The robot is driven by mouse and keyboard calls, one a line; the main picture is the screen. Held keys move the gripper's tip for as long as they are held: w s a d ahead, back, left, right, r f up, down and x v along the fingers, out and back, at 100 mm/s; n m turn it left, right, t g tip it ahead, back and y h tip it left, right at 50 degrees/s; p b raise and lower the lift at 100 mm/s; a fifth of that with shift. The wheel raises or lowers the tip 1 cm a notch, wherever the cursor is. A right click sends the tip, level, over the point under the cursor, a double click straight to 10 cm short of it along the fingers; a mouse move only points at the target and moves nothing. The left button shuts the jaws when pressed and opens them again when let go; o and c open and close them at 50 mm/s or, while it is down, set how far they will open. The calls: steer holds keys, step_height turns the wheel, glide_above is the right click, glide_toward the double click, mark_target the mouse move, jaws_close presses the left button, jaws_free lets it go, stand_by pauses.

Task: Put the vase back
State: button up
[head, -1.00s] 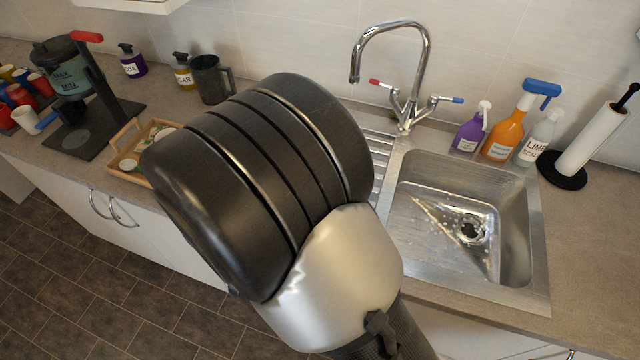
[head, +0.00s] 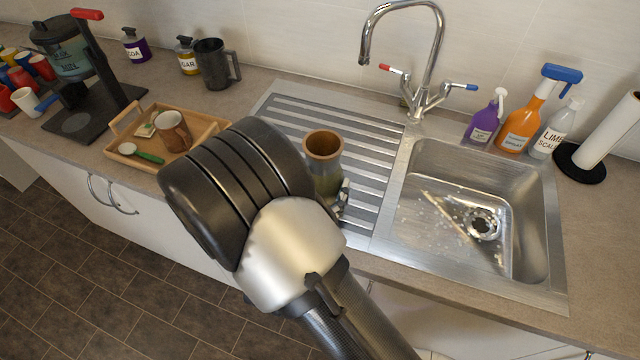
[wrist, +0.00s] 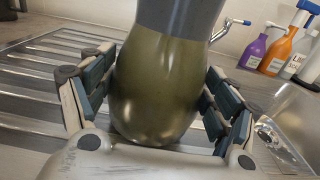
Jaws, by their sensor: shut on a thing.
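The vase (head: 324,160) has a brown rim, a grey neck and an olive-green body. In the head view it stands out behind my arm, over the ribbed drainboard (head: 290,112); its lower part is hidden. In the wrist view the vase (wrist: 158,85) is upright between the padded fingers of my gripper (wrist: 155,110), which is shut on it. My gripper also shows in part in the head view (head: 343,195), at the vase's right side. I cannot tell whether the vase's base touches the drainboard.
The sink basin (head: 470,215) and tap (head: 415,60) are to the right. Several spray bottles (head: 523,115) and a paper roll (head: 610,135) stand beyond. A wooden tray (head: 205,125) with a brown mug (head: 173,131) and a dark jug (head: 213,65) are on the left.

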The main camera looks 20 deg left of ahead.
steer(key=o, duration=1.7)
steer(key=shift+f, duration=0.1)
steer(key=shift+s+r, duration=0.1)
steer(key=shift+r, duration=0.15)
steer(key=s, duration=0.4)
steer(key=s+p, duration=0.1)
steer(key=s, duration=0.3)
steer(key=s+a+p, duration=0.1)
steer(key=s, duration=0.3)
steer(key=shift+f, duration=0.1)
steer(key=shift+w+d, duration=0.1)
